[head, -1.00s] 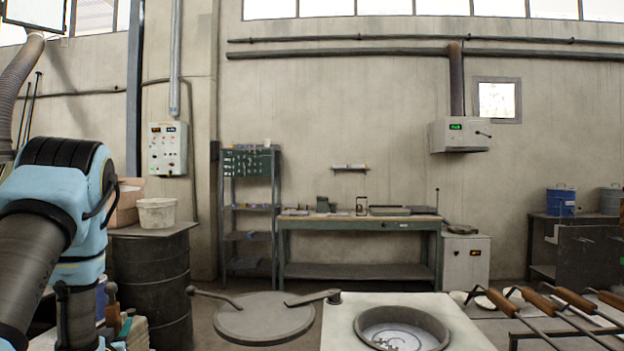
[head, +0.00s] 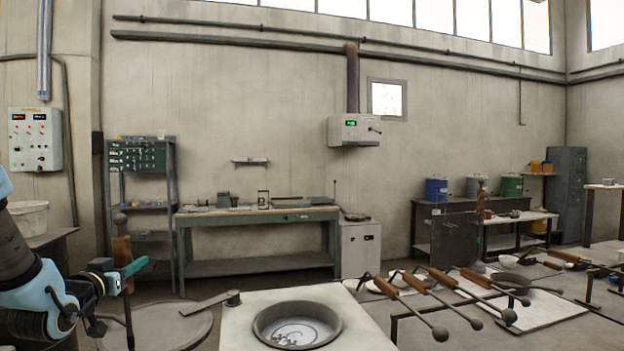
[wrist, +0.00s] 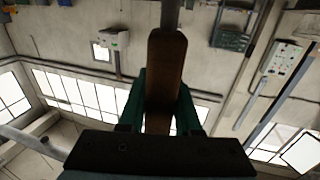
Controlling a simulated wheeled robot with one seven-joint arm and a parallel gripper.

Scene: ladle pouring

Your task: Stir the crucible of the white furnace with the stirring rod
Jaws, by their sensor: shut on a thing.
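My gripper (head: 128,272) is at the lower left of the head view, shut on the brown wooden handle of the stirring rod (head: 122,251). The rod is about upright, with a dark ball above the handle and a thin dark shaft running down out of the frame. Its lower end is hidden. In the wrist view the handle (wrist: 165,75) sits between the green fingers (wrist: 160,112). The white furnace (head: 238,309) is at the bottom centre, right of my gripper. Its round crucible (head: 265,323) is open, with pale contents bearing small grey bits. The rod is apart from it.
The round grey lid (head: 172,335) is swung aside left of the opening, on its pivot arm (head: 208,303). A rack (head: 393,327) with several wood-handled tools stands close on the right. A workbench (head: 260,216) stands along the back wall. The space above the crucible is clear.

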